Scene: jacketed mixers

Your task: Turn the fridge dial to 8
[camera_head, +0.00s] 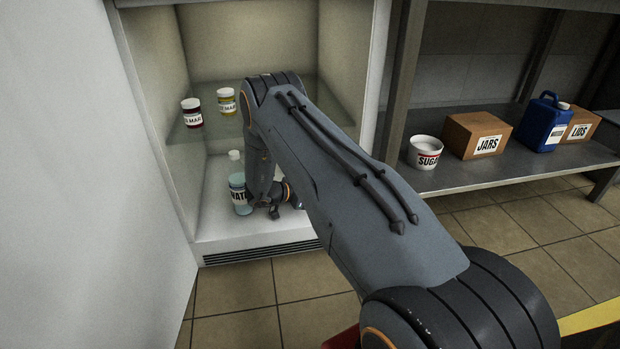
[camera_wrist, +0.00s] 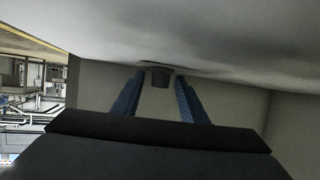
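The fridge (camera_head: 215,225) stands open in the head view, and my arm reaches down into its lower part. A small dark knob, apparently the dial (camera_wrist: 160,80), shows in the wrist view just below a pale surface. My gripper (camera_wrist: 160,76) has its two blue fingers apart, one on each side of the dial in the picture. I cannot tell whether they touch it or are still short of it. The dial's pointer and numbers cannot be read. In the head view my arm hides the dial and the fingertips.
A water bottle (camera_head: 238,190) stands on the fridge floor, close left of my wrist. A side shelf (camera_head: 445,183) holds boxes, a sugar tub and a blue jug.

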